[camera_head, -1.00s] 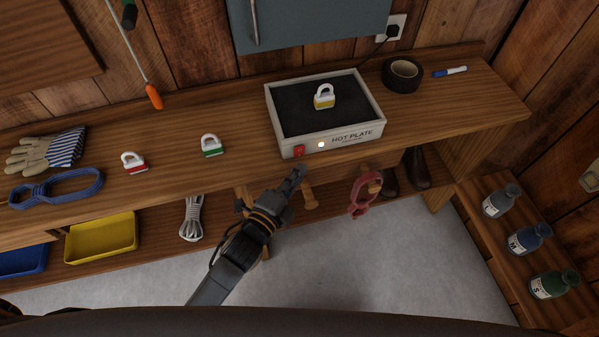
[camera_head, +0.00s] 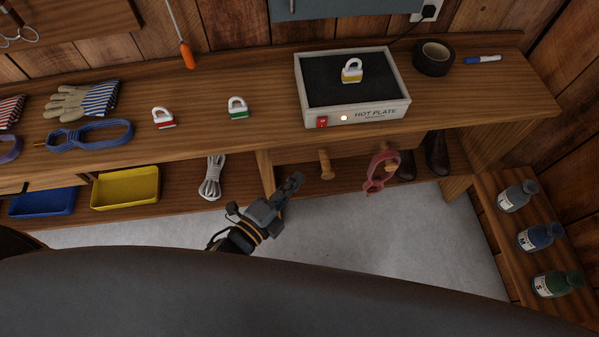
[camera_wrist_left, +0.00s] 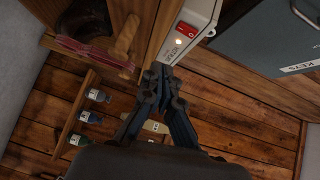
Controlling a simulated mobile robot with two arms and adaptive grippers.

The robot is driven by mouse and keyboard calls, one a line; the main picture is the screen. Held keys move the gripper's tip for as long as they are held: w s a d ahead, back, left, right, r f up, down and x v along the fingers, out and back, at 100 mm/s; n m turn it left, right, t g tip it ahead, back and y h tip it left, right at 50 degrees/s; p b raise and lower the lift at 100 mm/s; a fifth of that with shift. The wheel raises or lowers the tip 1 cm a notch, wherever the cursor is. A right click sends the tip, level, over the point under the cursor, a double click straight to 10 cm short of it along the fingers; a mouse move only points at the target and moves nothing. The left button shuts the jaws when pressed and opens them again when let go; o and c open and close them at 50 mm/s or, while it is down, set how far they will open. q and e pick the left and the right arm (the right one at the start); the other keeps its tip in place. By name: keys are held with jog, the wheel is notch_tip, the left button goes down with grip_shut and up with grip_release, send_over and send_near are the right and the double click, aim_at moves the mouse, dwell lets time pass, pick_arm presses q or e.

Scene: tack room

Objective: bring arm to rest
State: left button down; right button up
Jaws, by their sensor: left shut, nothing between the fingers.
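My left gripper (camera_head: 291,184) is shut and empty. In the head view it hangs in front of the bench, below the bench top and short of the hot plate, with the grey floor beneath it. In the left wrist view its fingers (camera_wrist_left: 162,76) are together, and the end of the hot plate (camera_wrist_left: 191,38) with its red switch shows beyond them. My right gripper is in neither view.
The bench (camera_head: 210,139) carries a hot plate (camera_head: 307,91) with a yellow-banded padlock (camera_head: 352,75) on it, red (camera_head: 163,120) and green (camera_head: 237,110) padlocks, and black tape (camera_head: 433,60). Wooden pegs and a red strap (camera_head: 374,185) are near the gripper. Bottles (camera_head: 538,237) stand right.

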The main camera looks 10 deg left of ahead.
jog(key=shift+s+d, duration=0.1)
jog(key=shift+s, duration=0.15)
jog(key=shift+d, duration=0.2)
pick_arm(q)
jog(key=s+a+f+n+g+y, duration=0.2)
jog(key=a+f+n, duration=0.1)
jog(key=f, duration=0.5)
jog(key=s+a+f+n+g+y+p, duration=0.1)
jog(key=s+a+f+n+g, duration=0.15)
jog(key=f, duration=0.55)
jog(key=s+a+f+n+g+y, duration=0.1)
jog(key=s+a+f+n+y, duration=0.2)
jog(key=f, duration=0.5)
jog(key=s+a+f+n+g, duration=0.2)
jog(key=s+f+n+g, duration=0.1)
jog(key=s, duration=0.4)
jog(key=s+a+f+n+g+y+p, duration=0.1)
jog(key=s+a+f+n+g, duration=0.1)
jog(key=s+f, duration=0.6)
jog(key=s+a+f+n+g, duration=0.3)
jog(key=s+f+n, duration=0.2)
jog(key=s, duration=0.3)
jog(key=shift+s+a+f+n+g+y+p, duration=0.15)
jog(key=shift+s+a+n+g+y+p, duration=0.2)
jog(key=shift+n, duration=0.5)
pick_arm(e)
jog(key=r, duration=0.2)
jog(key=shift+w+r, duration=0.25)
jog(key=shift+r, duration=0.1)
